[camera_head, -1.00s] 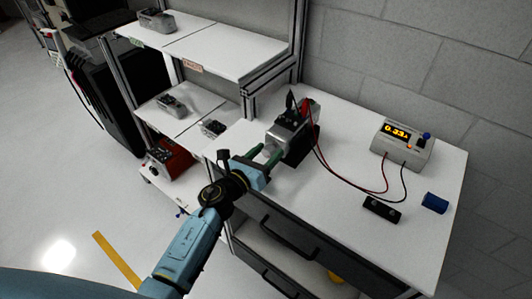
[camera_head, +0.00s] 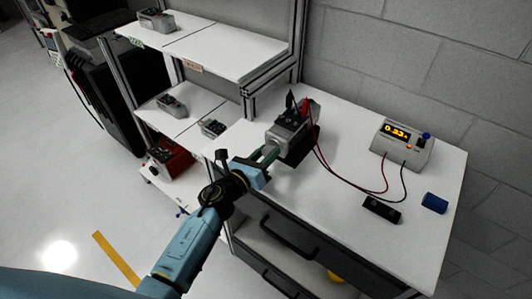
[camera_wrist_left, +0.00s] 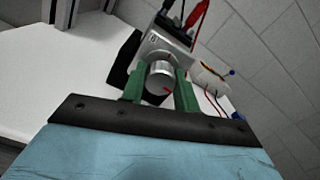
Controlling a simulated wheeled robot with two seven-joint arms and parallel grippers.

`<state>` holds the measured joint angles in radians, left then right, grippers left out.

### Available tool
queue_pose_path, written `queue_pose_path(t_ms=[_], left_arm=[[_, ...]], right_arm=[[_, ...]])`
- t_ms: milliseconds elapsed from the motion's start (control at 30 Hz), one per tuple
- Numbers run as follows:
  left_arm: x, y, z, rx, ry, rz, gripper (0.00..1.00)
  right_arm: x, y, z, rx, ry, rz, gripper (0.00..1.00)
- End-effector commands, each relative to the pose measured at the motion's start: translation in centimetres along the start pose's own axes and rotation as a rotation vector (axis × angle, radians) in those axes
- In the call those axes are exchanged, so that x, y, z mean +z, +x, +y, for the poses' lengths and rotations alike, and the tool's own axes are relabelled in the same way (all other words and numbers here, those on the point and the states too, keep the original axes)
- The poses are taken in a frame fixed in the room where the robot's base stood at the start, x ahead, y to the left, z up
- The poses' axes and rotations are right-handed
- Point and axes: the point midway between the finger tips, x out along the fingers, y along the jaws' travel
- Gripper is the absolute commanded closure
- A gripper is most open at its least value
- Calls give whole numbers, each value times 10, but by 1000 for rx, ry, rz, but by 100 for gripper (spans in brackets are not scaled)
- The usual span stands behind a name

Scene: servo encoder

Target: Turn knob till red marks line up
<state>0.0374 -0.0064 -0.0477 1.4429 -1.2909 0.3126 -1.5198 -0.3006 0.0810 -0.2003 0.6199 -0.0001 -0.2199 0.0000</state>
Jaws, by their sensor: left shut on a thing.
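The servo unit (camera_head: 289,128) is a grey metal box on a black base on the white bench, with red and black clips on top. Its round silver knob (camera_wrist_left: 160,77) faces my left gripper in the wrist view. A red mark (camera_wrist_left: 168,90) shows on the knob's front face, low and right of centre. The fingers also show in the left wrist view (camera_wrist_left: 160,86). My right gripper is out of view.
A power supply (camera_head: 403,144) with a yellow readout stands to the right, wired to the servo by red and black leads. A black block (camera_head: 381,209) and a blue cylinder (camera_head: 435,203) lie in front of it. Shelves (camera_head: 215,48) with similar units stand left.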

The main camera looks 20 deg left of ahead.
Motion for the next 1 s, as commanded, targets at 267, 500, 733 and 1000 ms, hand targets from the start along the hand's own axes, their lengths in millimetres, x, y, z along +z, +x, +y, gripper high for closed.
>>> queue_pose_path(t_ms=[267,500,733,1000], left_arm=[[0,0,0,0,-219,2,92],[0,0,0,0,-449,2,92],[0,0,0,1,-667,3,92],[0,0,0,1,-925,3,92]], right_arm=[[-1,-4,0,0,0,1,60],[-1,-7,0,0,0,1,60],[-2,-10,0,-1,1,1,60],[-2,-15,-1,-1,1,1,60]])
